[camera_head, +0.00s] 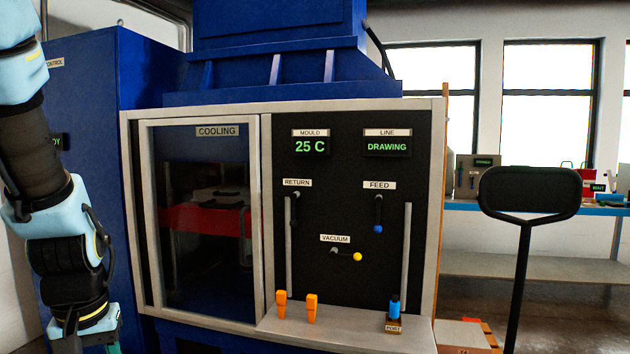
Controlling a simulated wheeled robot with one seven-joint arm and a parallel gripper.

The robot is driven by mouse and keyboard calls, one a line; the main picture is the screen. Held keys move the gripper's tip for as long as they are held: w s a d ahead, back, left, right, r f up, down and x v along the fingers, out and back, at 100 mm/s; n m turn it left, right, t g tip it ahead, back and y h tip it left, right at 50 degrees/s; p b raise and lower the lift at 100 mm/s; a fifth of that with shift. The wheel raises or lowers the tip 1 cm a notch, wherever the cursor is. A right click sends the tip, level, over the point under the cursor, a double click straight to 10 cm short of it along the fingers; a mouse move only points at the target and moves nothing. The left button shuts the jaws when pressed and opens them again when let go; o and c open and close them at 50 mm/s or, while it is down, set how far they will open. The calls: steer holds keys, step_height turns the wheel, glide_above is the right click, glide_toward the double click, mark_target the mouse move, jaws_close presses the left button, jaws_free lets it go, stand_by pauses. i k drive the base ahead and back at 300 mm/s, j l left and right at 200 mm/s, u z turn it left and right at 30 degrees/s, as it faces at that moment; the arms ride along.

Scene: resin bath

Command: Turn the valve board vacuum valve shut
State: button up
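The vacuum valve (346,254) sits low on the black valve board (335,190), under the VACUUM label (335,238). Its short dark lever points right and slightly down from its pivot and ends in a yellow knob (357,257). My arm hangs at the far left of the head view, well away from the valve. The arm runs off the bottom edge, and my gripper's fingers do not show.
The return valve (294,208) and the blue-knobbed feed valve (378,213) have levers hanging down. The LINE display (387,147) reads DRAWING. Two orange clips (312,308) and a blue-topped port (394,308) stand on the ledge below. A glass COOLING door (205,220) is left.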

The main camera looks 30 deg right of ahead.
mark_target(357, 257)
steer(key=z, duration=1.3)
